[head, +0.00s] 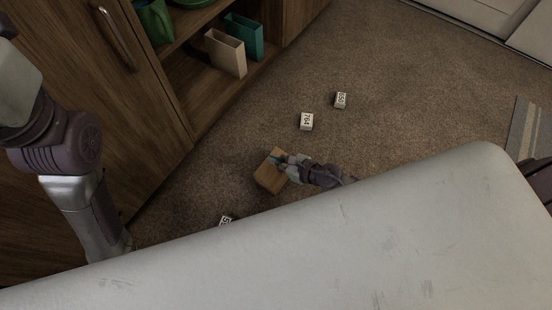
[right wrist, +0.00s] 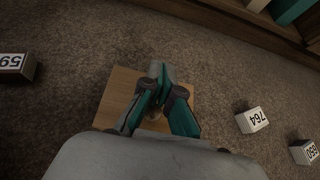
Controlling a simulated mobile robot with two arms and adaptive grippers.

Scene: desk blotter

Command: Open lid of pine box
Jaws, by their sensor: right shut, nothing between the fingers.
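The pine box (head: 269,180) is a small tan wooden box on the carpet, near the centre of the head view. Its flat top also shows in the right wrist view (right wrist: 119,90), where it looks closed, though my fingers cover part of it. My right gripper (head: 279,160) is over the top of the box. In the right wrist view my right gripper (right wrist: 160,72) has its teal and grey fingers shut together with nothing held. I cannot tell whether the fingertips touch the lid. My left arm comes in at the left, but its gripper is hidden.
White numbered blocks lie on the carpet: one marked 764 (head: 306,121), another behind it (head: 340,100), and one partly hidden (head: 225,221). A wooden cabinet (head: 160,100) with an open shelf holding cream and teal holders stands at the left. Carpet right of the box is mostly clear.

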